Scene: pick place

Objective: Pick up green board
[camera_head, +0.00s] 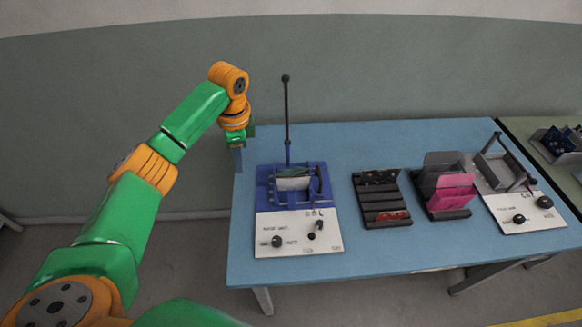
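A thin board with a dark green upper part (293,172) and a pale lower part sits in the blue fixture (265,197) on the left of the table; it may be the green board, but it is small in view. My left gripper (238,160) points down at the table's back left corner, to the left of the fixture and apart from it. Its fingers are small and partly hidden by the wrist, so I cannot tell whether they are open. My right gripper is not in view.
The blue table (400,258) also holds a dark slotted rack (382,204), a rack with pink plates (450,193) and a second white-based fixture (525,212). A tall thin black lever (286,110) rises behind the blue fixture. The table's front strip is clear.

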